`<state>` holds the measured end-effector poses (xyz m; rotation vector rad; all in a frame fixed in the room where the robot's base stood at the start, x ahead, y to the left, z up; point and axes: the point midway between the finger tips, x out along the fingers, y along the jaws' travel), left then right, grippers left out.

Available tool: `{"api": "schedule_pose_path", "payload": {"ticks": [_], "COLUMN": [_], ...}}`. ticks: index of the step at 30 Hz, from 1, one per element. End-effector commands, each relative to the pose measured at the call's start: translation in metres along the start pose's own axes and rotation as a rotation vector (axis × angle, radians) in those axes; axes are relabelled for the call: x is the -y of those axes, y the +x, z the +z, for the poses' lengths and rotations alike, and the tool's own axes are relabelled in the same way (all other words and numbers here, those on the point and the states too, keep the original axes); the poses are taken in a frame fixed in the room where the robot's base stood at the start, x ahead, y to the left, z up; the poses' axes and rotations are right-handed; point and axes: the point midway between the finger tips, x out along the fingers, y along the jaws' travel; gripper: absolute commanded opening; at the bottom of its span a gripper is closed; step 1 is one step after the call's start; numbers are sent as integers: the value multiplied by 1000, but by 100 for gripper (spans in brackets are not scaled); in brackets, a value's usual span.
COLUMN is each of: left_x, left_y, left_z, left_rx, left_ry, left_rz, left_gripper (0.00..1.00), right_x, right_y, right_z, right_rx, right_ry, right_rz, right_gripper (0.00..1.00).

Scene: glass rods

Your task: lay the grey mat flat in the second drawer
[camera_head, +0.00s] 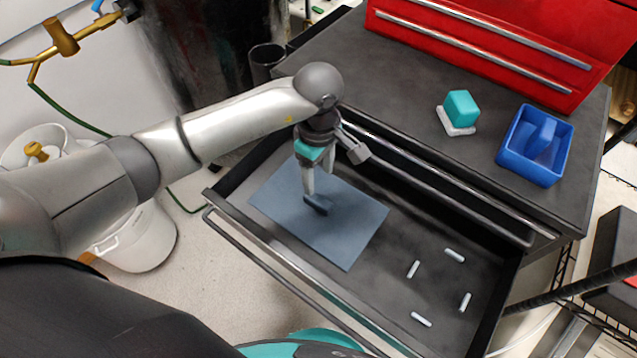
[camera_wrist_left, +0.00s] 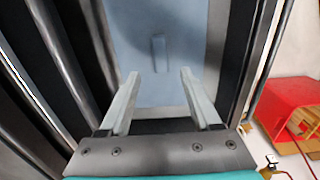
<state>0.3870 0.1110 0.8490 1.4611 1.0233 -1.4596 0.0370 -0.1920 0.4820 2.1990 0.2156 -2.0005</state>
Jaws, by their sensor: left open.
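The grey mat (camera_head: 350,228) lies flat on the floor of the open drawer (camera_head: 415,305), in its left part. A small raised tab (camera_head: 316,205) of similar colour stands on the mat. My left gripper (camera_head: 309,188) is over the mat, its fingers pointing down at the tab. In the left wrist view the gripper (camera_wrist_left: 160,75) is open, with nothing between its fingers. The tab (camera_wrist_left: 159,52) shows just beyond the fingertips, in line with the gap, and the mat (camera_wrist_left: 200,60) lies behind it. My right gripper is not in view.
Several short pale rods (camera_head: 421,319) lie on the drawer floor right of the mat. On the cabinet top (camera_head: 400,75) stand a teal cube (camera_head: 461,106) on a white base, a blue tray (camera_head: 510,160) and a red chest (camera_head: 500,40).

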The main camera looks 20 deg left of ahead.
Motion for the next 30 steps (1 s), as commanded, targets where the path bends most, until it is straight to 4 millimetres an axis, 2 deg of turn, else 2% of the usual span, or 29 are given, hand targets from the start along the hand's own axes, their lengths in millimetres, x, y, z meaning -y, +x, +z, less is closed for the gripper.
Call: {"api": "schedule_pose_path", "payload": {"ticks": [3, 8, 30], "left_x": [0, 0, 0], "left_y": [-19, -30, -31], "left_z": [0, 0, 0], "left_rx": [-1, -1, 0], "left_ry": [1, 1, 0], "left_rz": [2, -2, -2], "left_gripper": [64, 64, 64], "right_x": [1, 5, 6], "right_y": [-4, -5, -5], "right_z": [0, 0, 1], "right_rx": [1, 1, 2], "right_ry": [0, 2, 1], "right_rz": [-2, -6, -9], "right_gripper": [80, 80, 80]}}
